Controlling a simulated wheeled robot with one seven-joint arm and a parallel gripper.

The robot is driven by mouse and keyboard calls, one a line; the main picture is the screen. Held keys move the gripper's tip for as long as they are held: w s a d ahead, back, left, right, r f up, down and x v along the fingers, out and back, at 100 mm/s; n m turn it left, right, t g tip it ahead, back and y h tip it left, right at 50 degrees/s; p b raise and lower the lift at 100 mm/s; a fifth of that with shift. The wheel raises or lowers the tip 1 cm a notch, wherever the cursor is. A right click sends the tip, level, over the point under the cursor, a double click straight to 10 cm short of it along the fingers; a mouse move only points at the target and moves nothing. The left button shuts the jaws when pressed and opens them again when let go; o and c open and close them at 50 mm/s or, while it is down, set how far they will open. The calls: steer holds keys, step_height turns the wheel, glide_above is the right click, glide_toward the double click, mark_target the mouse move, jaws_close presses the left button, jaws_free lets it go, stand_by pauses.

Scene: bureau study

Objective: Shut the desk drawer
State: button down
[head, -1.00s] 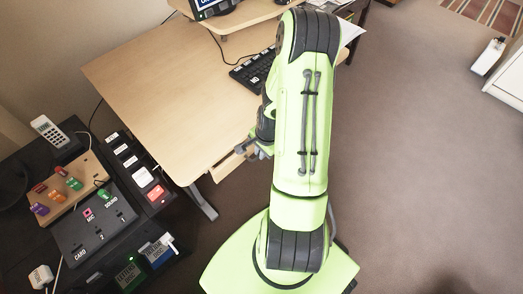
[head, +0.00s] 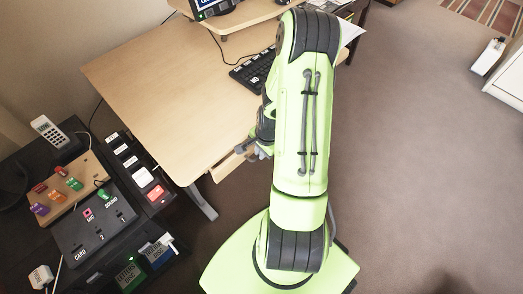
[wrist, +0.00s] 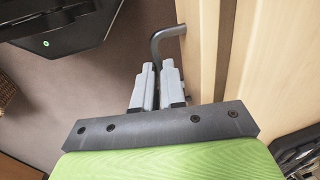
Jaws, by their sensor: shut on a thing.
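The desk drawer (head: 226,168) is pale wood and stands partly out from under the desk's front edge, mostly hidden behind my arm in the head view. Its light wooden front (wrist: 205,45) fills a band right of centre in the wrist view. A bent grey handle (wrist: 166,34) sticks out from that front, and its lower part goes down between my fingers. My gripper (wrist: 157,68) is shut on the handle, beside the drawer front. In the head view my gripper (head: 264,150) is by the drawer, partly covered by my arm.
The wooden desk (head: 150,95) holds a keyboard (head: 252,72) and a raised monitor shelf (head: 235,32). A dark side table with a button box (head: 92,225) and a phone (head: 50,132) stands at left. Carpet at right is clear.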

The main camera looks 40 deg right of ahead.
steer(key=shift+w+r, duration=0.1)
steer(key=shift+w, duration=1.85)
steer(key=c, duration=1.2)
jaws_free()
steer(key=shift+w, duration=0.1)
